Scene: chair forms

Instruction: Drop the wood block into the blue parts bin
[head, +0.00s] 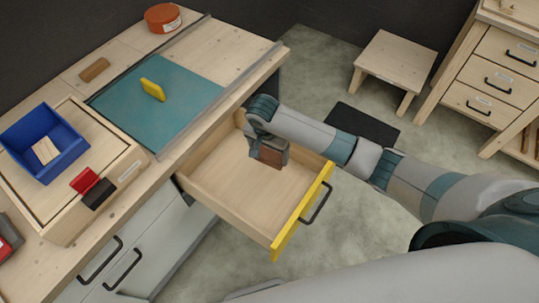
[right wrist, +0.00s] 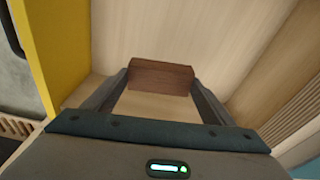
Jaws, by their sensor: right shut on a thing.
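My right gripper (head: 268,152) is over the open drawer (head: 225,185) and shut on a dark brown wood block (head: 266,158). In the right wrist view the wood block (right wrist: 160,77) sits between the two fingertips (right wrist: 160,84), with the pale drawer floor behind it. I cannot tell whether the block touches the drawer floor. The blue parts bin (head: 68,158) stands on a wooden tray at the left of the bench, with a light wood piece (head: 45,150) inside. My left gripper is not in view.
The drawer has a yellow front (head: 291,228) with a black handle. On the bench are a teal mat (head: 165,110), a yellow block (head: 153,90), a brown piece (head: 95,69), an orange round tin (head: 162,17), and red and black blocks (head: 86,181) beside the bin. A stool (head: 396,58) stands at the back.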

